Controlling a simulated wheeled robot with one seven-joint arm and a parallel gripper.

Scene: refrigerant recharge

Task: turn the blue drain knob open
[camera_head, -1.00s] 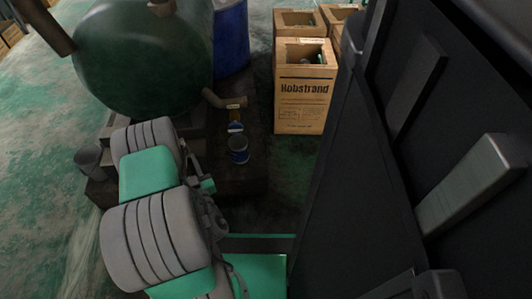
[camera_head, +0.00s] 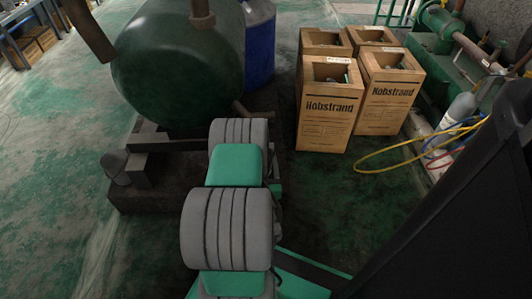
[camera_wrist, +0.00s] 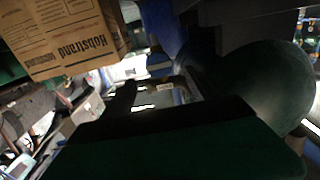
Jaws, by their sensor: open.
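The blue drain knob is not visible in the head view, where my grey and green arm covers the area below the drain pipe. A short drain pipe (camera_head: 240,110) sticks out at the lower right of the dark green tank (camera_head: 175,70). The tank also shows in the wrist view (camera_wrist: 262,85), upside down and dark. My gripper (camera_wrist: 155,95) shows in the wrist view as two dark fingers standing apart, open. Pale, blurred shapes lie beyond the fingers; I cannot tell whether the knob is among them. The gripper itself is hidden in the head view.
A blue drum (camera_head: 259,45) stands behind the tank. Several Hobstrand boxes (camera_head: 326,115) stand right of it; one shows in the wrist view (camera_wrist: 62,40).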

